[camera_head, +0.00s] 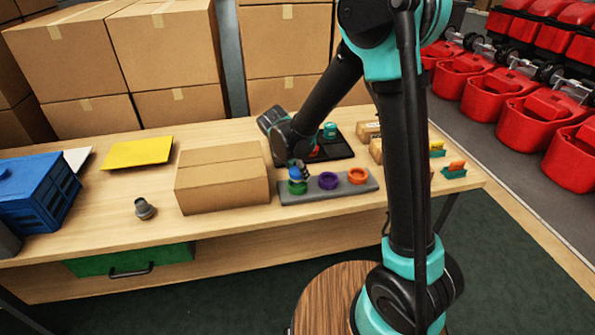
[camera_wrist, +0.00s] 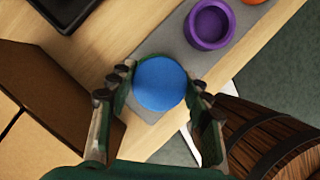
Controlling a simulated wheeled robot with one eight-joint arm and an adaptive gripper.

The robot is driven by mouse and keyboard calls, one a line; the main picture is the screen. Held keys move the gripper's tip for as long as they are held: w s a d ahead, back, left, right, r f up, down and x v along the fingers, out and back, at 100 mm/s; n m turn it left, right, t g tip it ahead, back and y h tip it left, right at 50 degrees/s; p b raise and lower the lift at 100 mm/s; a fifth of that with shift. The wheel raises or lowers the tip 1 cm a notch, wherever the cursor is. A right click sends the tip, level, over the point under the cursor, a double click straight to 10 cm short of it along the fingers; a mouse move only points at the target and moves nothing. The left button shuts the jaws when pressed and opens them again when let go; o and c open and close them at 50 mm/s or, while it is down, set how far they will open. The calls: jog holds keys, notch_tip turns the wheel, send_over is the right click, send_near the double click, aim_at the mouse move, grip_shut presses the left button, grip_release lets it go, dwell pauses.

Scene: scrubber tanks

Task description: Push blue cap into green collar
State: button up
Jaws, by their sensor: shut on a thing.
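The blue cap (camera_wrist: 160,83) is round and sits between the two fingers of my gripper (camera_wrist: 159,90) in the wrist view. In the head view the blue cap (camera_head: 295,173) is right above the green collar (camera_head: 297,187), at the left end of a grey base (camera_head: 330,190). My gripper (camera_head: 298,170) is shut on the cap there. I cannot tell how deep the cap sits in the collar.
A purple collar (camera_head: 328,180) and an orange collar (camera_head: 358,175) stand on the same base to the right. A cardboard box (camera_head: 222,178) is close on the left. A black tray (camera_head: 338,149) lies behind. A grey fitting (camera_head: 144,209) stands further left.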

jog(key=shift+f, duration=0.25)
jog(key=shift+f, duration=0.25)
jog(key=shift+f, duration=0.7)
dwell(1.7)
jog(key=o, duration=1.6)
jog(key=shift+r, duration=3.5)
jog(key=shift+c, duration=0.5)
